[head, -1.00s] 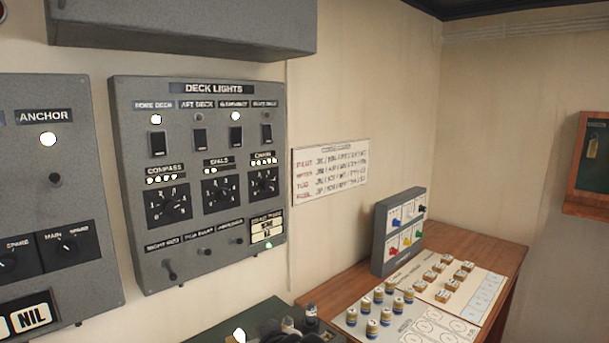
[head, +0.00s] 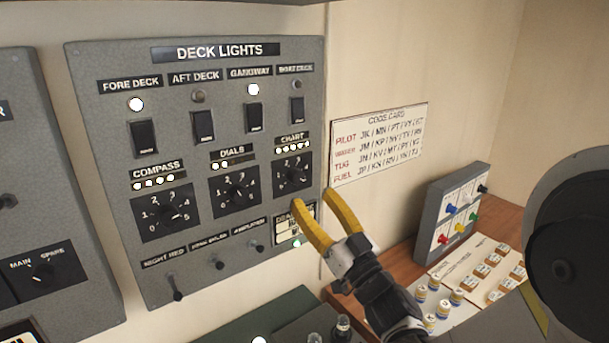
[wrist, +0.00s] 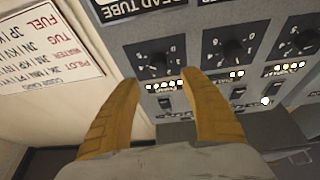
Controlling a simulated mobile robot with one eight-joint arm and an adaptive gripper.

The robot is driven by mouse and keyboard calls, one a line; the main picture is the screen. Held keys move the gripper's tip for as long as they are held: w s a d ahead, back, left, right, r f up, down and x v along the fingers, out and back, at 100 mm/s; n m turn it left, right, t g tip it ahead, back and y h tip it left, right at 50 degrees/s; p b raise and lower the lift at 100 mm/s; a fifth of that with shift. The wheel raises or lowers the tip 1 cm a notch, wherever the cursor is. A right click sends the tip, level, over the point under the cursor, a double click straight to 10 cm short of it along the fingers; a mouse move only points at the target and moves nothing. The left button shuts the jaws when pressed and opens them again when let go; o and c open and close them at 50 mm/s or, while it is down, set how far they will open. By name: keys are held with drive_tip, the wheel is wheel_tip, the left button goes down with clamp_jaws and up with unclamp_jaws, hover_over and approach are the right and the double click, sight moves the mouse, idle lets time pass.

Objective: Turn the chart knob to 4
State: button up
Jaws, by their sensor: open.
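The chart knob (head: 292,177) is a black rotary knob on a dark numbered plate, the rightmost of three on the grey DECK LIGHTS panel (head: 115,85). Several small lamps are lit above it under the CHART label (head: 293,137). Its pointer setting is too small to read surely. My gripper (head: 314,198) has yellow fingers spread open and empty, just below and right of the knob in the head view. In the wrist view, which shows the panel upside down, the chart knob (wrist: 156,63) lies just beyond the fingertips, apart from them.
The dials knob (head: 236,194) and compass knob (head: 168,212) sit left of it, with toggle levers (head: 219,264) below and rocker switches (head: 253,117) above. A codes card (head: 378,145) hangs to the right. A desk with a peg box (head: 450,215) and small pieces stands lower right.

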sight(299, 178)
drive_tip(key=x, duration=0.6)
drive_tip(key=shift+w, duration=0.3)
clamp_jaws()
